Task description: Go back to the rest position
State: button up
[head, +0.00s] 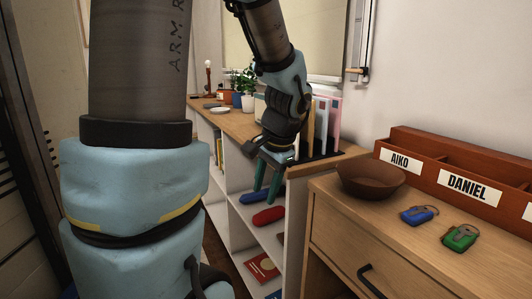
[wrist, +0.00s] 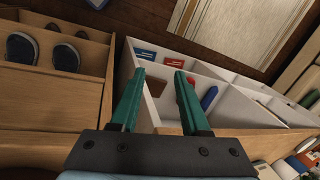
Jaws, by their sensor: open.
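My gripper (head: 262,192) hangs in the middle of the head view, its two green fingers pointing down in front of the low white shelf (head: 232,182). The fingers are apart with nothing between them. In the wrist view my gripper (wrist: 160,74) also shows as open and empty, with the shelf's white compartments beyond the fingertips. A red oblong item (head: 268,216) and a blue oblong item (head: 252,197) lie in the shelf close to the fingers in the head view. I cannot tell how far the fingers are from them.
A wooden cabinet (head: 335,232) at right bears a brown bowl (head: 371,184), a blue key tag (head: 418,215), a green key tag (head: 459,237) and a labelled red-brown organizer (head: 425,182). Plants and upright folders (head: 323,125) stand on the shelf top. Dark shoes (wrist: 66,57) sit in a rack.

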jog(key=s+a+f+n+h+b, duration=0.2)
jog(key=s+a+f+n, duration=0.45)
jog(key=f+n, duration=0.2)
notch_tip(320, 180, up, 18)
jog(key=w+p, duration=0.1)
jog(key=p, duration=1.5)
jog(key=shift+f+g+p, duration=0.15)
jog(key=shift+g+p, duration=0.2)
jog(key=shift+g, duration=0.05)
jog(key=shift+o, duration=0.2)
jog(key=shift+w, duration=0.1)
